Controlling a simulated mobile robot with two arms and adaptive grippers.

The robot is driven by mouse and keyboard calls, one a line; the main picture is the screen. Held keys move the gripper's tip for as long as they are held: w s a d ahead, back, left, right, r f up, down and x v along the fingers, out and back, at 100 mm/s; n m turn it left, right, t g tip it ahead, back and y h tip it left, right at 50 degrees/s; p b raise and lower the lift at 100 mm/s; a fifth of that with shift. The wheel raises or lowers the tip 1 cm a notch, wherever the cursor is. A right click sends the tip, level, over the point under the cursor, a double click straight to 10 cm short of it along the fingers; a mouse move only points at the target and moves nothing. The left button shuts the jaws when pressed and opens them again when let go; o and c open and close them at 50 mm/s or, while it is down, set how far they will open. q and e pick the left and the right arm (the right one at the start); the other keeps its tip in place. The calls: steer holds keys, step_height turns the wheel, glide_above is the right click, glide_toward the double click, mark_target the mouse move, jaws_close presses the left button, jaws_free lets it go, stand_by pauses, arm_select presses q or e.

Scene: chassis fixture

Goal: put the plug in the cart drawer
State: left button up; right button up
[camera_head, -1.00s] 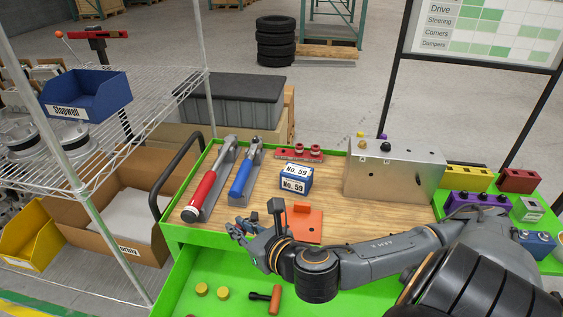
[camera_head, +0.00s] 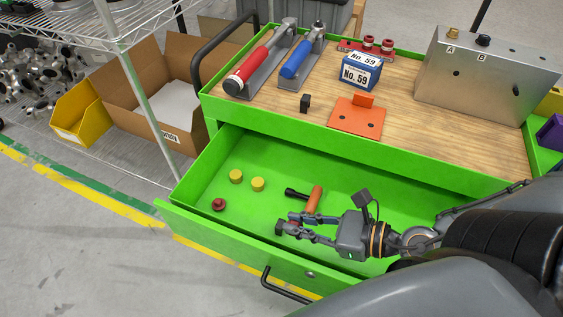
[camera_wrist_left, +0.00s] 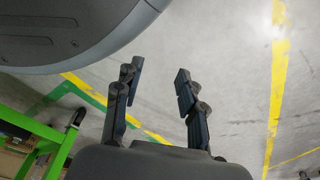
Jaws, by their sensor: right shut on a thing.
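The green cart drawer (camera_head: 200,180) is pulled out below the cart top in the head view. My right gripper (camera_head: 288,222) is over the front part of the drawer, with its fingers pointing left. It is shut on a small dark piece, which I take as the plug (camera_head: 281,227); the fingers hide much of it. Its height above the drawer floor is hard to tell. My left gripper (camera_wrist_left: 158,88) is open and empty in the left wrist view, above the grey floor and away from the cart.
The drawer holds two yellow caps (camera_head: 236,176) (camera_head: 257,184), a red knob (camera_head: 218,204) and an orange-handled tool (camera_head: 314,199) close to my right fingers. The cart top carries a black block (camera_head: 305,103), an orange bracket (camera_head: 357,116) and a metal box (camera_head: 474,80). The drawer's left part has free room.

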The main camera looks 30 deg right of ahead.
steer(key=shift+w+a+f+b, duration=0.15)
steer(key=shift+w+f+b, duration=0.15)
steer(key=shift+w+b, duration=0.3)
steer(key=shift+w+a+f+b, duration=0.15)
steer(key=shift+w+f+b, duration=0.15)
steer(key=shift+w+b, duration=0.2)
steer(key=w+b, duration=0.1)
steer(key=w, duration=0.1)
glide_above(256, 221)
steer(key=s, duration=0.1)
steer(key=f, duration=0.7)
steer(key=shift+s+d+b, duration=0.15)
steer(key=shift+d+b, duration=0.05)
steer(key=shift+b, duration=0.15)
steer(key=shift+w+a+f, duration=0.1)
steer(key=shift+w+f, duration=0.25)
steer(key=shift+f, duration=0.1)
steer(key=f, duration=0.1)
steer(key=f+b, duration=0.2)
steer(key=shift+w+a+f, duration=0.1)
steer(key=shift+w+f, duration=0.2)
steer(key=shift+f, duration=0.1)
arm_select(q)
steer(key=w+r, duration=0.3)
steer(key=r, duration=0.6)
steer(key=w+r+t, duration=0.1)
steer(key=w+r, duration=0.3)
steer(key=r, duration=0.5)
steer(key=shift+d, duration=0.4)
